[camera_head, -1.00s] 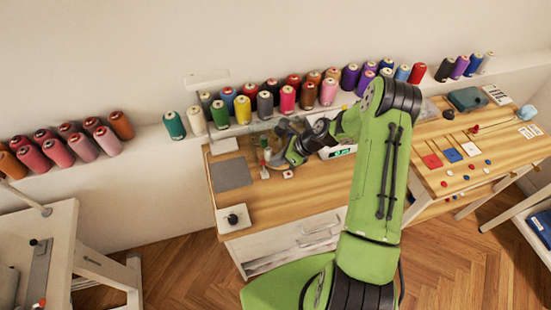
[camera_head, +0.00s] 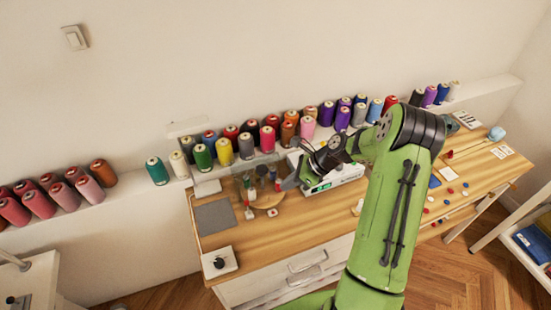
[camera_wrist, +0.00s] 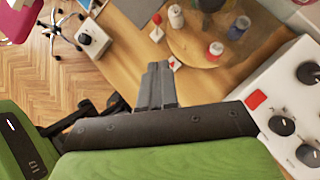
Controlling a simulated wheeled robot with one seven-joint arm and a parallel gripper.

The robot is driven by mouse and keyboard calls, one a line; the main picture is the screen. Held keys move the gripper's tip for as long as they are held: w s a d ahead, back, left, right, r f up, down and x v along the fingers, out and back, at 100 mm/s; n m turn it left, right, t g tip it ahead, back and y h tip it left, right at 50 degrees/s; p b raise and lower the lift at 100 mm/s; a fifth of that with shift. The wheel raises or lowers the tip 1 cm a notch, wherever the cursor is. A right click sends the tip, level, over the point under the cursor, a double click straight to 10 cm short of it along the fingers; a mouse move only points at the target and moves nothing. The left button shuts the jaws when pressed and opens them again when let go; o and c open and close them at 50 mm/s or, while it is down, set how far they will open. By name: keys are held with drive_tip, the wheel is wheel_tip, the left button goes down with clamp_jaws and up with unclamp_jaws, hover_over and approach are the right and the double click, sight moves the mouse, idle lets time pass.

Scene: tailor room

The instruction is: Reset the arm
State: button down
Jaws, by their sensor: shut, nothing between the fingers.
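My green arm (camera_head: 400,200) reaches up from the bottom of the head view and bends over the wooden desk (camera_head: 290,228). Its dark wrist end is over the desk beside a white device with a green display (camera_head: 335,178). My gripper (camera_wrist: 158,70) shows in the wrist view with its grey fingers together and nothing between them. It is above the bare wood, near a round wooden board (camera_wrist: 205,40) with small bottles on it. In the head view the fingertips are too small to make out.
Thread spools (camera_head: 245,146) line the shelf behind the desk. A white box with a black knob (camera_head: 219,262) stands at the desk's front left, beside a grey mat (camera_head: 214,217). In the wrist view, a white panel with black knobs (camera_wrist: 283,125) is close on the right.

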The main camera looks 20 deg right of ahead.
drive_tip(key=shift+r, duration=0.1)
drive_tip(key=s+a+r+n+h, duration=0.2)
drive_tip(key=s+a+r+n, duration=0.15)
drive_tip(key=r+n, duration=0.35)
drive_tip(key=s+a+r+n+h, duration=0.35)
drive_tip(key=r+n, duration=0.25)
drive_tip(key=r, duration=0.2)
drive_tip(key=s+r+n+t+h, duration=0.1)
drive_tip(key=s+r+n, duration=0.3)
drive_tip(key=s, duration=0.5)
drive_tip(key=s+a+r+n+t, duration=0.1)
drive_tip(key=s+r+n, duration=0.3)
drive_tip(key=s+n, duration=0.4)
drive_tip(key=shift+s+a+n+h, duration=0.2)
drive_tip(key=shift+s+n+h, duration=0.15)
drive_tip(key=shift+s, duration=0.5)
